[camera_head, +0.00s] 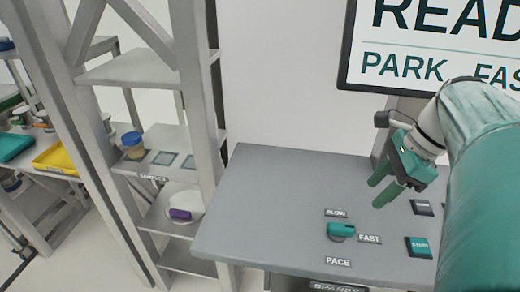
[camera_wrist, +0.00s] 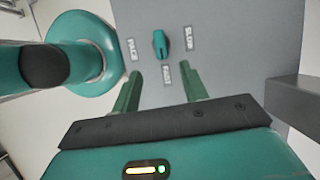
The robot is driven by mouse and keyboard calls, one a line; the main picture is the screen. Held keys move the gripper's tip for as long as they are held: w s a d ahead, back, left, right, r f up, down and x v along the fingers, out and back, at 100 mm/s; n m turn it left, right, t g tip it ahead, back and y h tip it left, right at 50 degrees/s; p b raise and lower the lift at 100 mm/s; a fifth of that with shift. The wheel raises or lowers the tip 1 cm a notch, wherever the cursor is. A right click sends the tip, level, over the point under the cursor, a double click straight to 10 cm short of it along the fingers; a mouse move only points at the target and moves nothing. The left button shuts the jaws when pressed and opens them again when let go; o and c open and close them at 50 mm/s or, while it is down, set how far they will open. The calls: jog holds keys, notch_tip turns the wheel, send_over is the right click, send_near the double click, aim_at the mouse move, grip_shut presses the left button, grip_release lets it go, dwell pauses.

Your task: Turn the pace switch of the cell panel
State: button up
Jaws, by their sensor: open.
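The pace switch (camera_head: 341,231) is a green, elongated knob on the grey panel top (camera_head: 270,200). A SLOW label (camera_head: 335,213) is behind it, a FAST label (camera_head: 369,239) to its right and a PACE label (camera_head: 338,262) in front. The knob lies roughly left to right, toward the FAST side; which end is its pointer is unclear. My gripper (camera_head: 380,190) is open and empty, above the panel, behind and right of the knob. In the wrist view the switch (camera_wrist: 160,45) shows beyond the gap between my fingertips (camera_wrist: 161,72), apart from them.
A green-faced START plate (camera_head: 419,247) and a dark plate (camera_head: 422,207) are at the panel's right. A screen (camera_head: 430,50) reading PARK stands behind. A shelf rack (camera_head: 150,75) with a jar (camera_head: 133,147) is left. The panel's left half is clear.

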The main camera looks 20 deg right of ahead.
aim_at(341, 226)
jog(key=x, duration=1.3)
jog(key=shift+f, duration=0.3)
grip_shut()
